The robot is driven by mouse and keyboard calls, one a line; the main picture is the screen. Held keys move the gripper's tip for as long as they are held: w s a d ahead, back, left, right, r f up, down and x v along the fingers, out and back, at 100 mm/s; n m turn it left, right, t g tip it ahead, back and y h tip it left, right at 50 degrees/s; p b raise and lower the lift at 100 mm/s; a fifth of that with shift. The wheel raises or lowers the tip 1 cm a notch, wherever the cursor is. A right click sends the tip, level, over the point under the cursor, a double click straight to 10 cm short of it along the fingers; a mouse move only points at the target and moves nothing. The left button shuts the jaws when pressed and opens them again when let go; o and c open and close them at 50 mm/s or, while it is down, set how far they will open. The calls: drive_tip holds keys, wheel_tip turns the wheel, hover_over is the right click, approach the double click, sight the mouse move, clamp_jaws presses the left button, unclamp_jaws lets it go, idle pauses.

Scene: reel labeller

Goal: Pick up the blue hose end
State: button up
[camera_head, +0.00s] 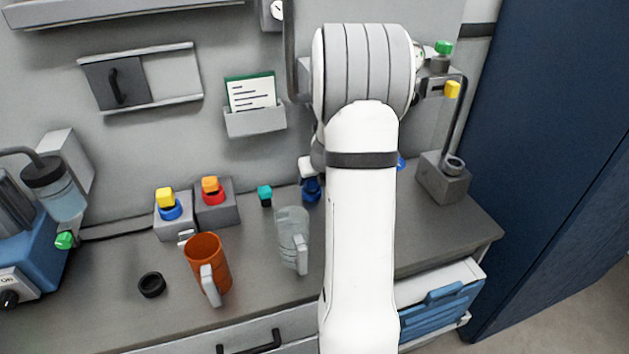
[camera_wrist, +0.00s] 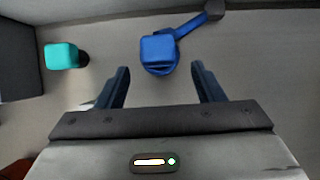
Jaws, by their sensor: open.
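The blue hose end (camera_wrist: 158,50) is in the upper middle of the wrist view, a blocky blue top over a round blue base. A blue piece runs from it to the upper right, to a dark grey part. My gripper (camera_wrist: 160,68) is open, its two dark fingers spread below and to either side of the hose end. Nothing is held, and I cannot tell how far apart in depth they are. In the head view my white arm hides most of this spot.
A teal-capped piece (camera_wrist: 61,56) stands left of the hose end. On the bench are an orange mug (camera_head: 207,266), a clear jug (camera_head: 292,236), a black ring (camera_head: 152,284) and grey blocks with yellow (camera_head: 165,197) and orange (camera_head: 210,184) tops. A grey stand (camera_head: 443,180) is at the right.

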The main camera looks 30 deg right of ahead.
sight(312, 181)
drive_tip(key=x, duration=0.2)
drive_tip(key=b+x, duration=0.1)
drive_tip(key=x, duration=0.2)
drive_tip(key=shift+w+f, duration=0.1)
drive_tip(key=shift+w, duration=0.35)
drive_tip(key=shift+c, duration=0.2)
drive_tip(key=c, duration=1.1)
